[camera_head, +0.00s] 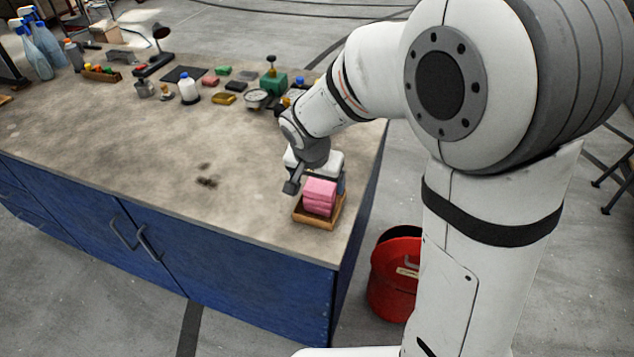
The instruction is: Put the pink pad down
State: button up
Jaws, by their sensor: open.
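The pink pad (320,188) shows as the top of a small pink stack in a shallow wooden tray (318,222) near the right front corner of the workbench. I cannot tell clearly where one pink pad ends and another begins. My gripper (308,187) is at the tray, with one dark finger to the left of the pink stack and part of the other side behind it at the right. The jaws are open around or just behind the stack; the exact contact is hidden.
The workbench top (130,150) is bare at the left and middle. Along its back stand spray bottles (40,45), a white bottle (188,88), coloured pads (223,99) and a green device (273,82). A red bin (395,275) stands on the floor right of the bench.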

jog(key=v, duration=1)
jog(key=s+d+n+y, duration=0.1)
jog(key=s+d+n, duration=0.3)
jog(key=s+d, duration=1.1)
jog(key=shift+s+d+f, duration=0.2)
jog(key=shift+s+f, duration=0.05)
jog(key=shift+f, duration=0.15)
jog(key=shift+c, duration=0.2)
